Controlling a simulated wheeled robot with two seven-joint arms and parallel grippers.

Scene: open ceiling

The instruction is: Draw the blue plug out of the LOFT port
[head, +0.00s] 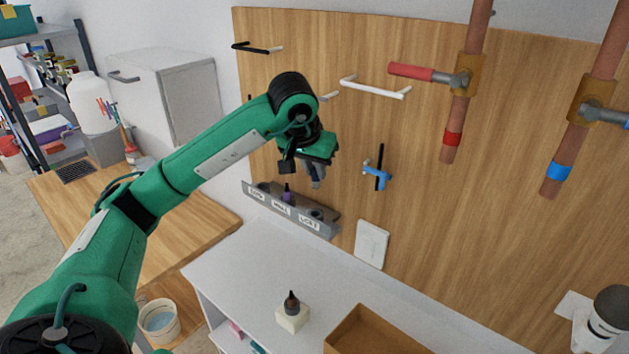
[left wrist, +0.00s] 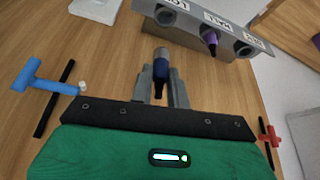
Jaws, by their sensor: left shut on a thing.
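The grey port strip (head: 290,209) is on the wooden wall board above the white counter. Its LOFT port (left wrist: 166,15) looks empty in the left wrist view. A purple plug (head: 288,194) sits in the middle port; it also shows in the left wrist view (left wrist: 210,38). My left gripper (head: 317,183) is in front of the board, just above the LOFT end of the strip. Its fingers are shut on the blue plug (left wrist: 161,68), which is apart from the port. In the head view the gripper hides most of the plug. My right gripper is out of view.
A blue T-handle (head: 377,173) sticks out of the board right of my left gripper. A white handle (head: 375,88) and copper pipes (head: 462,100) are further up and right. A white block with a dark bottle (head: 292,313) and a brown tray (head: 350,340) stand on the counter (head: 250,275).

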